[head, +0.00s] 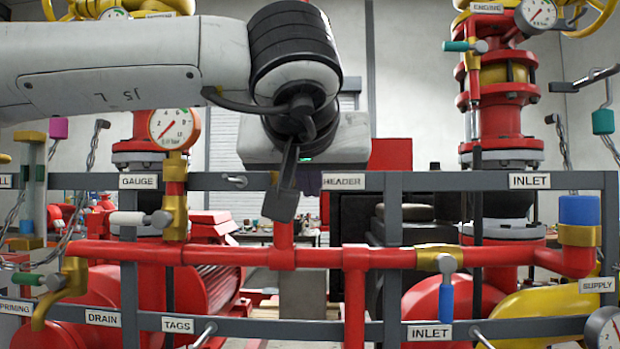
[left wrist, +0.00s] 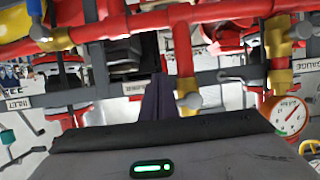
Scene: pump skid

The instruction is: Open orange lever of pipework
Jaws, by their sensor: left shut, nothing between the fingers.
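I cannot make out an orange lever in either view. My left gripper (head: 282,207) is shut and empty, pointing down in front of the red header pipe (head: 315,257) near the HEADER label (head: 343,181). It hides part of the pipe stub behind it. In the left wrist view, its dark fingers (left wrist: 158,95) show beside a brass valve (left wrist: 187,90) with a grey stem; any lever there is hidden or unclear. Visible levers are white (head: 127,218) by the gauge, blue (head: 446,300) at INLET, green (head: 27,279) at PRIMING and teal (head: 457,46). My right gripper is out of view.
Grey rails (head: 420,182) with labels run across in front of the pipework. A pressure gauge (head: 174,129) stands left of my gripper. A blue-capped pipe end (head: 579,211) is at the right. Chains hang at both sides. Red machinery (head: 205,285) lies behind the rails.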

